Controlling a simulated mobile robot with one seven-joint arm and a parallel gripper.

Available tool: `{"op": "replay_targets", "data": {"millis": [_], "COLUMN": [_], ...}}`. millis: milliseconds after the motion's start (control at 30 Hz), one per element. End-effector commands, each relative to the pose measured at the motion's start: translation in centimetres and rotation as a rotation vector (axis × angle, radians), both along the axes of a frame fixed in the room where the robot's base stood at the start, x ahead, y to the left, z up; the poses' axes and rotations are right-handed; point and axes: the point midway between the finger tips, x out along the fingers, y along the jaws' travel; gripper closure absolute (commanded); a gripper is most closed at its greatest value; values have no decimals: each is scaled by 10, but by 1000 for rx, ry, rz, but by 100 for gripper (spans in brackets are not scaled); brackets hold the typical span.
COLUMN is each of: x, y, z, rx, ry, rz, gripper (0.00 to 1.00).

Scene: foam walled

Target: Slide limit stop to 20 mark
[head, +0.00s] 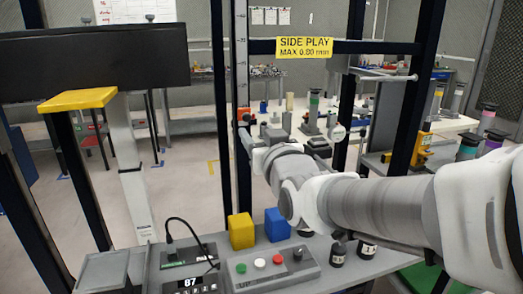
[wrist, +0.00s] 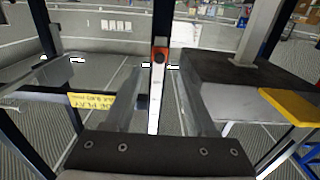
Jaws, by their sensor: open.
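The limit stop (head: 244,116) is a small orange-red block with a dark round knob, on a pale vertical scale (head: 242,62) fixed along a dark post. The stop (wrist: 160,55) also shows in the wrist view, just beyond the fingertips. My gripper (head: 247,137) is beside the post, close to the stop and slightly below it in the head view. In the wrist view, my gripper (wrist: 158,69) is open, its two grey fingers either side of the scale strip (wrist: 156,100) in the picture. Contact with the stop cannot be told. The scale's numbers are too small to read.
A yellow SIDE PLAY sign (head: 305,47) hangs on the frame's crossbar. Below stand a yellow block (head: 241,231), a blue block (head: 277,225), a button box (head: 272,268) and dark bottles (head: 338,250). A dark press head (head: 92,62) with a yellow ledge is at left.

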Motion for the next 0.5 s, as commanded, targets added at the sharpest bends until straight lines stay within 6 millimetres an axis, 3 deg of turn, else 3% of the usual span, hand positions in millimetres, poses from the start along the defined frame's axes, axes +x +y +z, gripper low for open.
{"op": "replay_targets", "data": {"millis": [300,500], "x": [-52,-74], "y": [-15,-21], "z": [1,0], "rx": [0,1], "ry": [-1,0], "rz": [-1,-1], "gripper": [43,43]}}
